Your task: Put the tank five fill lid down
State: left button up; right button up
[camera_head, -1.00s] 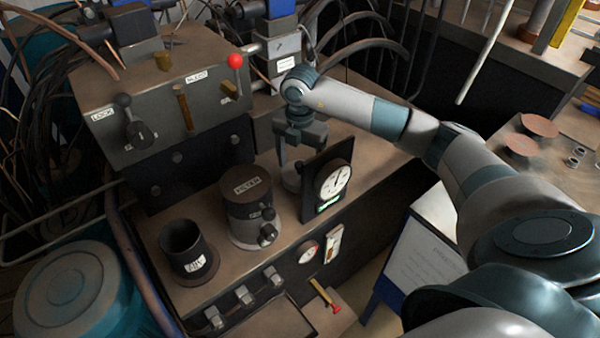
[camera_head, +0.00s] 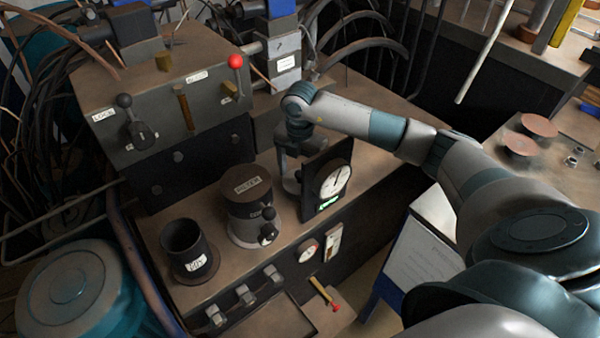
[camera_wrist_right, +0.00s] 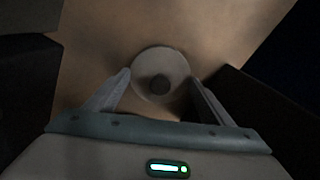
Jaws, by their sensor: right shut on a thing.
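My right gripper (camera_head: 289,178) reaches down behind the black dial gauge (camera_head: 331,180) on the bench. In the right wrist view its fingers (camera_wrist_right: 160,88) are shut on the lid (camera_wrist_right: 174,65), a pale round disc with a dark round centre, with one finger on each side. The lid lies flat and low over the brown bench top; I cannot tell whether it touches. In the head view the gauge and the fingers partly hide the lid. My left gripper is not in view.
A dark filter canister (camera_head: 247,193) with a lever stands left of the gauge. A dark open cup (camera_head: 184,247) stands further left. A control box (camera_head: 165,90) with levers rises behind them. Bare bench top (camera_head: 374,128) lies right of the gripper.

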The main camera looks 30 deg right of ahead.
aim_at(299, 172)
jog(key=shift+f, duration=0.1)
jog(key=o, duration=1.1)
jog(key=shift+c, duration=0.2)
jog(key=shift+o, duration=0.2)
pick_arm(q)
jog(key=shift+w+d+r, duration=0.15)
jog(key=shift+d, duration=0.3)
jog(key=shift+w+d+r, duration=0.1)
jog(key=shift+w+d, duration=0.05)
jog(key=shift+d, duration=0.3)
pick_arm(e)
jog(key=shift+r, duration=0.25)
notch_tip(299, 172, up, 3)
jog(key=shift+b, duration=0.35)
notch_tip(299, 172, up, 3)
jog(key=shift+r+b, duration=0.1)
jog(key=shift+b, duration=0.25)
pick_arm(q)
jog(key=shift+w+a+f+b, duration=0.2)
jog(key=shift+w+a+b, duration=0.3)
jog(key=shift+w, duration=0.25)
pick_arm(e)
notch_tip(299, 172, up, 6)
jog(key=shift+f, duration=0.15)
